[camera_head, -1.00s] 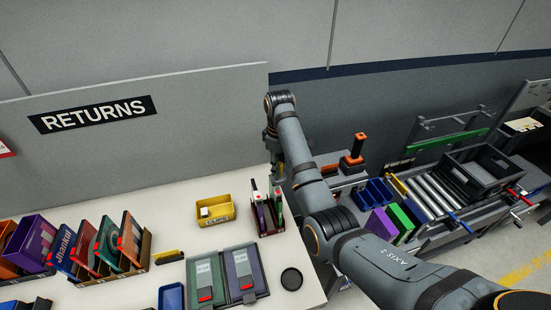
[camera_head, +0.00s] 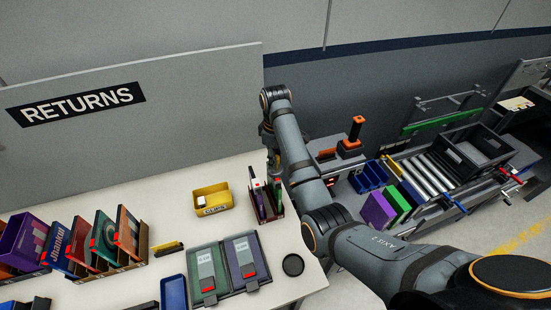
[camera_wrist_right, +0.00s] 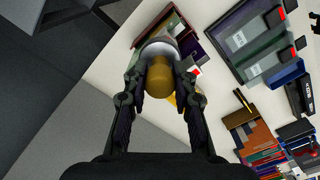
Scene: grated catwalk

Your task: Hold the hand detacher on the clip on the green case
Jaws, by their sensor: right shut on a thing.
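My right gripper (camera_head: 273,166) is above the white table's back right part, over a small maroon rack. In the right wrist view the gripper (camera_wrist_right: 160,88) is shut on a round tool, seemingly the hand detacher (camera_wrist_right: 160,76), with a pale rim and a brownish-gold end. The green case (camera_head: 206,269) lies flat beside a purple case (camera_head: 246,262) on the table, apart from the tool. A pale label and a red clip (camera_head: 208,286) are on it. The green case (camera_wrist_right: 262,52) also shows in the wrist view. My left gripper is out of view.
The maroon rack (camera_head: 266,212) holds a few upright cases. A yellow bin (camera_head: 212,200), a black disc (camera_head: 293,265) and a blue tray (camera_head: 173,293) are nearby. Colourful upright cases stand at left. A roller conveyor (camera_head: 427,180) is beyond the table's right edge.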

